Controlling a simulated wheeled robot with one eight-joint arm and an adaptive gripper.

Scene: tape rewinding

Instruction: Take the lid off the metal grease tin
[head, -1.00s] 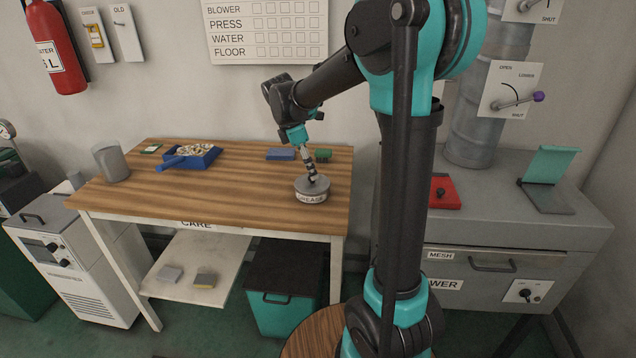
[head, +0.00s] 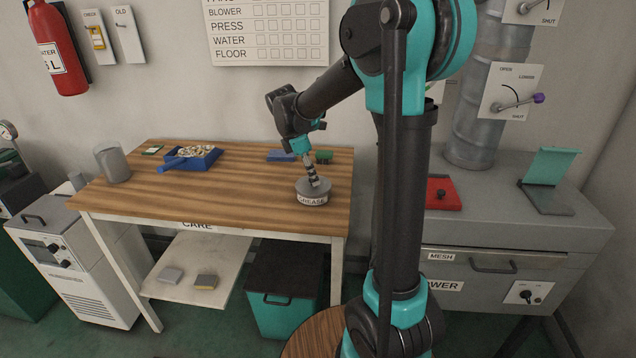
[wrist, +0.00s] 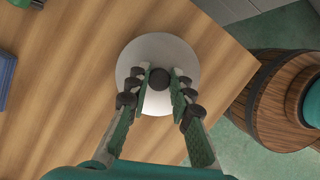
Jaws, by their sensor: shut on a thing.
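The metal grease tin (head: 312,199) stands upright on the wooden table near its front right corner, its label facing me. Its round pale lid (wrist: 157,52) fills the middle of the wrist view, with a dark round knob (wrist: 159,79) at its centre. My gripper (wrist: 159,84) comes down from above and is shut on the knob, one finger on each side. In the head view, my gripper (head: 314,182) hides the knob. The lid appears to sit on the tin; I cannot see a gap between them.
A blue tray (head: 194,158) of small pale pieces and a grey cup (head: 112,163) stand on the left of the table (head: 235,190). A blue block (head: 281,155) and a green brush (head: 324,156) lie behind the tin. The table's middle is clear.

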